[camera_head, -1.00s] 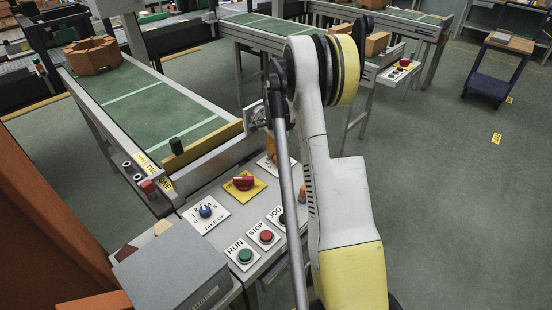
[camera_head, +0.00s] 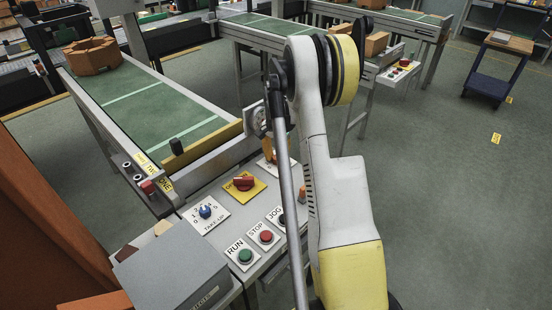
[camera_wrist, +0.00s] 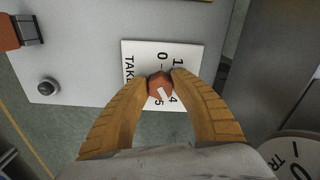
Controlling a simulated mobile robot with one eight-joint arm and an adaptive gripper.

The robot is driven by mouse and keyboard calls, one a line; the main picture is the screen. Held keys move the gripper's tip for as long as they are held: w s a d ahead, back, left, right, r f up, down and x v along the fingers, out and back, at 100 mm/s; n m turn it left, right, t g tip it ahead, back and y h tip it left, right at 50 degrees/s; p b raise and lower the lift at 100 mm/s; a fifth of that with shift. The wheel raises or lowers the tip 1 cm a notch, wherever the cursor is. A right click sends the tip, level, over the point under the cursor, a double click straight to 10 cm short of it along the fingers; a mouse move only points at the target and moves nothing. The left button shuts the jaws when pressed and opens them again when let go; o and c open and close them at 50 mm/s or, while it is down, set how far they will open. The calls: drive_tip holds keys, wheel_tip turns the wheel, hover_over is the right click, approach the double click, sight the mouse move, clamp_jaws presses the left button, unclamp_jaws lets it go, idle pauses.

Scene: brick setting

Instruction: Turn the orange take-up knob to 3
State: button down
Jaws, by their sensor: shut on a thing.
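The orange take-up knob (camera_wrist: 159,84) sits on a white plate (camera_wrist: 130,58) in the wrist view. The plate shows 0, 1, 4 and 5 and part of the word TAKE; 2 and 3 are hidden. A white mark on the knob lies on its 4 and 5 side; I cannot tell its exact reading. My gripper (camera_wrist: 160,77) is shut on the knob, one orange finger on each side. In the head view my arm partly hides the gripper, the knob is hidden, and part of its plate (camera_head: 265,166) shows.
A blue TAKE-UP knob (camera_head: 205,211), a red knob on a yellow plate (camera_head: 257,191) and the RUN (camera_head: 245,256) and STOP (camera_head: 266,236) buttons are on the same panel. A grey box (camera_head: 170,272) stands in front. The green conveyor (camera_head: 150,100) lies behind.

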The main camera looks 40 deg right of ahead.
sight(277, 158)
drive_tip(key=n, duration=0.4)
drive_tip(key=shift+s, duration=0.1)
drive_tip(key=shift+n, duration=2.1)
drive_tip(key=c, duration=1)
unclamp_jaws()
drive_tip(key=shift+c, duration=0.2)
wheel_tip(277, 158, up, 12)
